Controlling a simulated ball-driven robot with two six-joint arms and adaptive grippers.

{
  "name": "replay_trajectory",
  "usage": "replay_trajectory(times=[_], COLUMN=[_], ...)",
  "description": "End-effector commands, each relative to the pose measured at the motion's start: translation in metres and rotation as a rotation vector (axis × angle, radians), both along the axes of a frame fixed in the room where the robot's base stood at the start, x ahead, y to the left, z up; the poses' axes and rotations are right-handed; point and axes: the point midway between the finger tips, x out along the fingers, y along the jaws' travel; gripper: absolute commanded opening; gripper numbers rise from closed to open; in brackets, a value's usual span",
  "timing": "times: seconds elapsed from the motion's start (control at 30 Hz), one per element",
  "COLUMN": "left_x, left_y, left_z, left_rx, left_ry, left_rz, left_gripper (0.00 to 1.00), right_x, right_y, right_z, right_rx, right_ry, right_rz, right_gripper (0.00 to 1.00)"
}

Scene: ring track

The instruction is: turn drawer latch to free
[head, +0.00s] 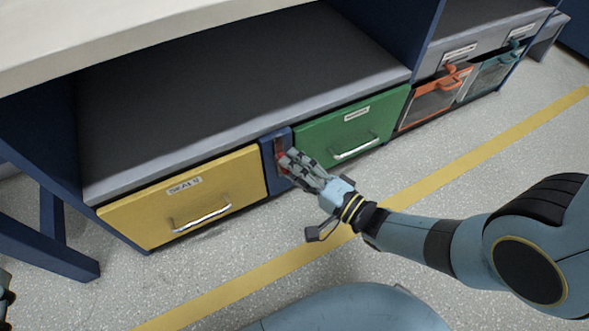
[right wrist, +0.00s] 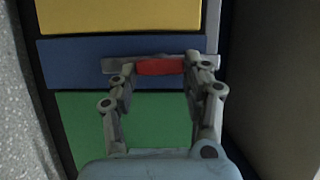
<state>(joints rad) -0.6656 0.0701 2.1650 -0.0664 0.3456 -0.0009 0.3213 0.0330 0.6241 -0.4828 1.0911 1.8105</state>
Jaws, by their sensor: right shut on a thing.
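The drawer latch (right wrist: 162,67) has a red handle and sits on the blue post (right wrist: 75,65) between the yellow drawer (head: 190,195) and the green drawer (head: 345,128). In the head view a little red of the latch (head: 282,157) shows beside my fingers. My right gripper (head: 290,158) is at the latch, shut on it; in the right wrist view its two fingers (right wrist: 160,68) stand at either end of the red part. The yellow drawer looks shut. Only a dark bit at the left edge may be my left arm; its gripper cannot be made out.
The drawers sit under a grey shelf (head: 240,85). An orange bin (head: 435,98) and a teal bin (head: 492,72) stand to the right. A blue bench leg (head: 50,245) is at the left. The speckled floor with a yellow line (head: 440,178) is clear.

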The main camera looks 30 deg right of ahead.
Motion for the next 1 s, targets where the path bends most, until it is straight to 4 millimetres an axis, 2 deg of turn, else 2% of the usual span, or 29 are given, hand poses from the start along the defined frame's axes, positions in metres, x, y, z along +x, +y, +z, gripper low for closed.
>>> replay_trajectory(times=[0.23,0.67,0.7,0.87,1.0], left_x=[0.013,0.014,0.014,0.014,0.014], left_y=[-0.002,-0.003,-0.003,-0.003,-0.003], left_z=[0.021,0.025,0.025,0.025,0.025], left_rx=[0.000,0.000,0.000,0.000,0.000], left_ry=[-0.093,-0.107,-0.107,-0.107,-0.106], left_rz=[-0.011,-0.012,-0.012,-0.012,-0.012], left_gripper=[0.40,0.40,0.40,0.40,0.40], right_x=[0.000,0.000,0.000,0.000,0.000], right_y=[-0.001,-0.001,-0.001,-0.001,-0.001], right_z=[-0.002,-0.002,-0.002,-0.001,-0.001], right_rx=[0.039,0.047,0.047,0.046,0.046], right_ry=[0.006,0.006,0.006,0.005,0.003], right_rz=[-0.002,-0.003,-0.003,-0.002,-0.001], right_gripper=[0.00,0.00,0.53,0.73,0.73])
